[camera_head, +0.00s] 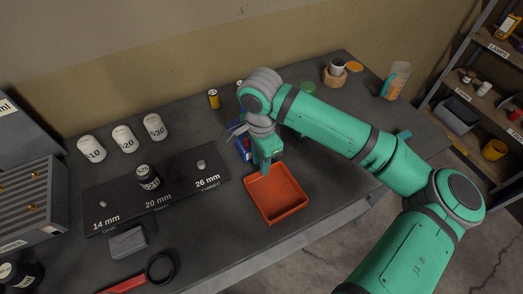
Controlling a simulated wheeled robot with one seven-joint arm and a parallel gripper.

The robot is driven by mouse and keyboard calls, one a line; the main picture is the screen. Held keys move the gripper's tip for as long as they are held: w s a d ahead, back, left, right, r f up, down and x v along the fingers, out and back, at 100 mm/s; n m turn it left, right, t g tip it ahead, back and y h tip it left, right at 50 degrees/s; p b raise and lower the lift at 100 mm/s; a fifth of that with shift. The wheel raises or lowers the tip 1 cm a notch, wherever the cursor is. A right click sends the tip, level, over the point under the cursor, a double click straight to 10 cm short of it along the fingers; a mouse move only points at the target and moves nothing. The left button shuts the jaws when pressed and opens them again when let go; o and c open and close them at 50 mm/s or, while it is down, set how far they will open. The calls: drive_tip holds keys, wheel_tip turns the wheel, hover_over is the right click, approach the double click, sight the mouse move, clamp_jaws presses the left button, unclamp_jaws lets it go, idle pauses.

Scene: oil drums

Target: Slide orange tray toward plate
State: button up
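The orange tray (284,207) is a shallow square tray lying on the dark bench, right of the black board, and looks empty. The long black board (180,195), marked 14 mm, 20 mm and 26 mm, is the most plate-like thing here; a gap of bare bench separates it from the tray. My gripper (265,168) points down at the tray's far left corner. It overlaps the rim in the picture, and I cannot tell whether it touches. Its fingers are too small and hidden to show whether they are open.
A blue and red object (241,146) is partly hidden beside my gripper. A grey block (128,242) and a magnifier (160,268) lie in front. The bench's front edge is close to the tray.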

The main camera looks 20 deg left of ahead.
drive_tip(key=shift+s+f, duration=0.1)
drive_tip(key=shift+f, duration=2.25)
drive_tip(key=shift+c, duration=0.6)
clamp_jaws()
drive_tip(key=shift+r, duration=0.15)
drive_tip(key=shift+s+a, duration=0.1)
drive_tip(key=shift+s+a, duration=3.15)
drive_tip(key=shift+s, duration=0.15)
drive_tip(key=shift+s+a, duration=3.1)
drive_tip(key=shift+s, duration=0.2)
drive_tip(key=shift+c, duration=2)
unclamp_jaws()
